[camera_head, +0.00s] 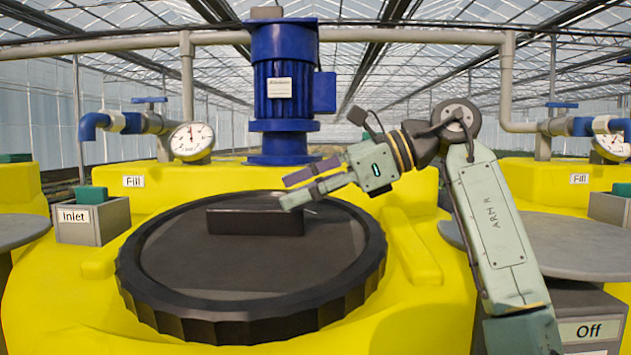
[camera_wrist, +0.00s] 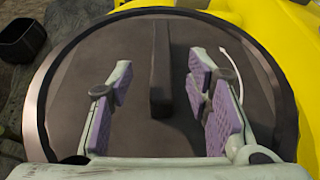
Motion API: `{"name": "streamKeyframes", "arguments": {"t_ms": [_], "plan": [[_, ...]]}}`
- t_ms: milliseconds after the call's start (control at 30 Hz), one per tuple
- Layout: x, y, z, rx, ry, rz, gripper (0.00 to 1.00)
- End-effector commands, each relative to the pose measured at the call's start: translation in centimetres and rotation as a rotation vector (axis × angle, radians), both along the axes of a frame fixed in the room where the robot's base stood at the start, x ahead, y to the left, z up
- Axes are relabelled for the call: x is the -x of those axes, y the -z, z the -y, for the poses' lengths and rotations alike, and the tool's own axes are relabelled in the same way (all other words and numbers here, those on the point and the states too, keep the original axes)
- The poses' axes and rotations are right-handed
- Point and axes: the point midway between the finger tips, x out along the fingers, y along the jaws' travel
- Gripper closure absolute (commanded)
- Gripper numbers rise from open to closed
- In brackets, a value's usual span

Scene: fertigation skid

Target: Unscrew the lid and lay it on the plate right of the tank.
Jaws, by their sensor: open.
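The round black lid (camera_head: 200,262) with a ribbed edge sits on the yellow tank (camera_head: 415,262). A raised black bar grip (camera_head: 255,220) crosses its top. My gripper (camera_head: 300,187) is open and empty, above the right end of the bar in the head view. In the wrist view, the bar (camera_wrist: 160,70) lies between the two purple-padded fingers of my gripper (camera_wrist: 163,115), apart from both. A curved white arrow (camera_wrist: 233,70) is on the lid (camera_wrist: 100,60). The grey round plate (camera_head: 570,245) right of the tank is bare where visible, partly hidden behind my arm.
A blue motor (camera_head: 285,85) stands on the tank behind the lid. A pressure gauge (camera_head: 192,140) and a grey box marked Inlet (camera_head: 92,218) are at the left. Another grey plate (camera_head: 18,230) is at the far left. A box marked Off (camera_head: 590,325) is below the right plate.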

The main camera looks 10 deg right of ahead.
Motion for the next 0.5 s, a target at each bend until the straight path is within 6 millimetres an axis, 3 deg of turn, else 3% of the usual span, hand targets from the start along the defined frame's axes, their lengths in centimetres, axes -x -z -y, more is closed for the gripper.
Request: {"name": "streamKeyframes", "arguments": {"t_ms": [200, 500], "plan": [[-1.0, 1.5, -3.8, 0.0, -0.004, -0.001, 0.55], [-1.8, 2.7, -6.7, -0.002, -0.002, 0.0, 0.55]]}}
